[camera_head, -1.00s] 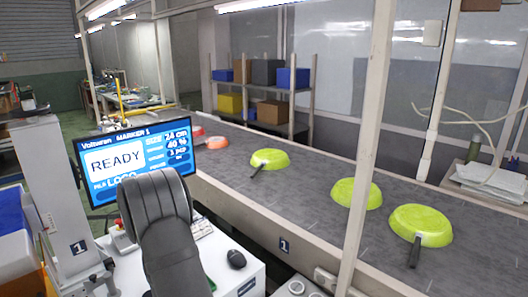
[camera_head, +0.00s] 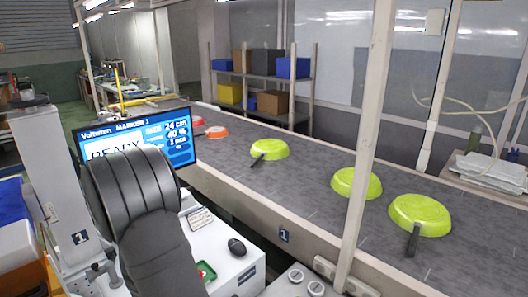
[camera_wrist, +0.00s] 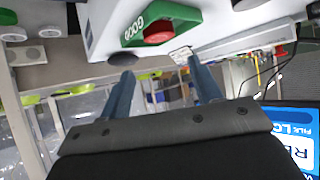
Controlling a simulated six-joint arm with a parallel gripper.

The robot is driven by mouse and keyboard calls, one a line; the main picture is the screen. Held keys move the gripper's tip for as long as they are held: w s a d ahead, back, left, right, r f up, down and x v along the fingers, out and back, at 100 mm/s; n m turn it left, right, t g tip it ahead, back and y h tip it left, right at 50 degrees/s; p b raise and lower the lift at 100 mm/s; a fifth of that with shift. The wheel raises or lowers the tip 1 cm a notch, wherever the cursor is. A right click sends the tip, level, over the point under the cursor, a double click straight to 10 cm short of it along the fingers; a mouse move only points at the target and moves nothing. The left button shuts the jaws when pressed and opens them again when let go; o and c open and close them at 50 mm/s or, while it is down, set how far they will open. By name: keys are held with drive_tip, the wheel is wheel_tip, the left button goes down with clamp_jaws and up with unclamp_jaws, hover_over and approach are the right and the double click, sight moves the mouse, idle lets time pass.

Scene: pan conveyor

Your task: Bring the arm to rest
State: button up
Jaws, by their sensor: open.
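My dark grey arm (camera_head: 150,205) rises in the front left of the head view and covers part of the monitor. The gripper itself is hidden there. In the wrist view my gripper (camera_wrist: 160,70) shows two blue fingers spread apart, open, with nothing held between them. Beyond the fingers, a green box marked GOOD (camera_wrist: 158,22) with a red button shows at the top of the wrist view. The wrist view appears upside down.
Several lime-green pans (camera_head: 420,214) and two orange-red ones lie on the grey conveyor (camera_head: 310,195). The blue monitor (camera_head: 165,133) stands behind my arm. A pale post (camera_head: 368,150) stands before the belt.

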drive_tip(key=x, duration=1)
drive_tip(key=shift+w+d+f, duration=0.1)
drive_tip(key=shift+w+f, duration=0.2)
drive_tip(key=shift+w, duration=0.2)
wheel_tip(320, 180, up, 4)
drive_tip(key=shift+f, duration=0.1)
drive_tip(key=s+d+r, duration=0.2)
drive_tip(key=d+r, duration=0.5)
drive_tip(key=d, duration=0.4)
drive_tip(key=s+a+n+y, duration=0.1)
drive_tip(key=s+a, duration=0.3)
drive_tip(key=a, duration=0.6)
drive_tip(key=s+a+n+y, duration=0.1)
drive_tip(key=s+a, duration=0.3)
drive_tip(key=a, duration=0.7)
drive_tip(key=s+a+f+n+y, duration=0.1)
drive_tip(key=s+a, duration=0.4)
drive_tip(key=a, duration=0.6)
drive_tip(key=shift+w, duration=0.15)
